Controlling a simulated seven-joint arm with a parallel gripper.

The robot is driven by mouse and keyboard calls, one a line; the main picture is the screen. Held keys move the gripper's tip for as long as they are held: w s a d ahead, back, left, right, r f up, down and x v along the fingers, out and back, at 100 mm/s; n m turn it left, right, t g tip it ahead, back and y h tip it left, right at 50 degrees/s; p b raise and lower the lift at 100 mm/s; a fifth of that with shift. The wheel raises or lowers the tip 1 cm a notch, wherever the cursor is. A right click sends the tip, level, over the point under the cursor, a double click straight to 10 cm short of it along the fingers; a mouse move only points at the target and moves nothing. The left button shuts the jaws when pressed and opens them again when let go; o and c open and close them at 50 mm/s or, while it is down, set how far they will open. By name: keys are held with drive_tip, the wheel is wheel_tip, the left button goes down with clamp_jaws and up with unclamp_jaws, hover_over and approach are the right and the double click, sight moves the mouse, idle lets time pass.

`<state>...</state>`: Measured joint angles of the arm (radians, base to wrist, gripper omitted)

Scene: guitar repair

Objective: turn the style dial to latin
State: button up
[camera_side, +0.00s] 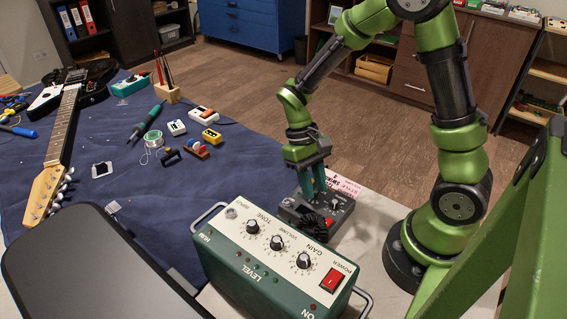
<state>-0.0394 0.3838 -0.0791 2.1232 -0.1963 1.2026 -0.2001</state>
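A small dark grey box (341,209) with knobs and a red part on its top stands behind the green amplifier. It looks like the unit that carries the style dial, but the dial's lettering is too small to read. My gripper (312,190) points down over the left part of this box. Its two teal fingers reach to the box's top face or just above it, and I cannot tell whether they touch a knob. The fingertips and whatever is between them are too small to make out.
A green amplifier (232,262) with white top, knobs and metal handles stands directly in front. A black flat panel (90,265) fills the lower left. A guitar (62,130), soldering tool (146,122) and several small pedals lie on the blue mat (110,215). A printed sheet (345,184) lies behind the box.

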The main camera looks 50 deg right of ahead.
drive_tip(key=shift+r, duration=0.15)
drive_tip(key=v, duration=1.6)
drive_tip(key=shift+w+r, duration=0.25)
wheel_tip(320, 180, up, 4)
drive_tip(key=m+t, duration=0.1)
drive_tip(key=t, duration=1)
hover_over(320, 207)
drive_tip(key=shift+s+r+y, duration=0.1)
drive_tip(key=shift+r+y, duration=0.05)
drive_tip(key=shift+y, duration=0.25)
drive_tip(key=shift+c, duration=0.3)
